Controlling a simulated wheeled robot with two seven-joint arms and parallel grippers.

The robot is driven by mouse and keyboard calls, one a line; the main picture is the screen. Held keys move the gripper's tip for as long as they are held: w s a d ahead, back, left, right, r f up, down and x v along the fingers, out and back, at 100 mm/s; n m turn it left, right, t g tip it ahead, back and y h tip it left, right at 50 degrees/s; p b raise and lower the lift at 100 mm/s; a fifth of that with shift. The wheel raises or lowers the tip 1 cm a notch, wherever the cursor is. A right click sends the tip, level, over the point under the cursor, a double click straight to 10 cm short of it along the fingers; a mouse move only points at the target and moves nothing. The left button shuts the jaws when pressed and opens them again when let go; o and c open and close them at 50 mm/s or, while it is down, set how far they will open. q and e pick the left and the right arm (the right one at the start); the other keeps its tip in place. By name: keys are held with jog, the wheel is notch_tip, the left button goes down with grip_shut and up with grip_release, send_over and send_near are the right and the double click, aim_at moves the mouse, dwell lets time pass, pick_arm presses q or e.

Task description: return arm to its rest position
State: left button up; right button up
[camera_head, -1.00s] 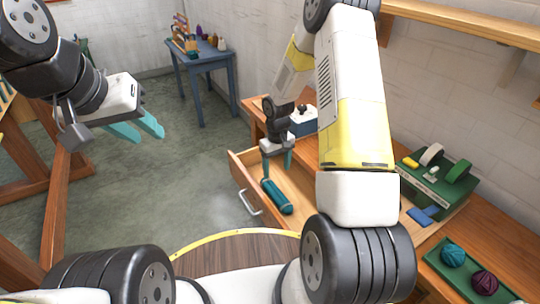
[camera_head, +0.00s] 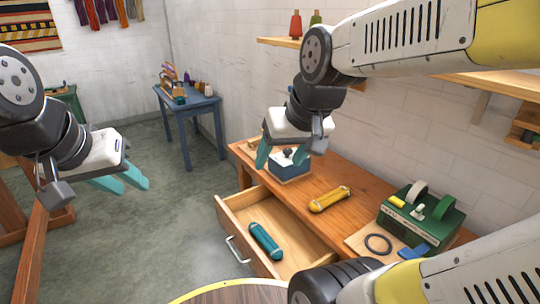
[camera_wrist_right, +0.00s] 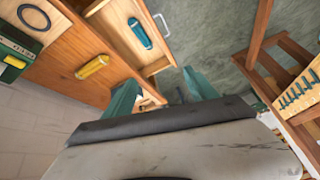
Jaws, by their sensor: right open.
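A teal skein (camera_head: 265,241) lies in the open drawer, clear of the gripper, and also shows in the right wrist view (camera_wrist_right: 140,33). A yellow skein (camera_head: 330,199) lies on the desk top and shows in the right wrist view (camera_wrist_right: 92,66). My left gripper (camera_head: 134,188) hangs at the left over the floor, open and empty.
The drawer (camera_head: 228,224) is pulled out from the desk (camera_head: 363,188). Shelves run along the wall above. A blue table (camera_head: 187,107) stands behind; the floor between is clear.

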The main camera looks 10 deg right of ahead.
jog(key=s, duration=0.2)
jog(key=s+r, duration=0.1)
jog(key=shift+s+a+t, duration=0.1)
jog(key=shift+a+t, duration=0.2)
dwell(1.1)
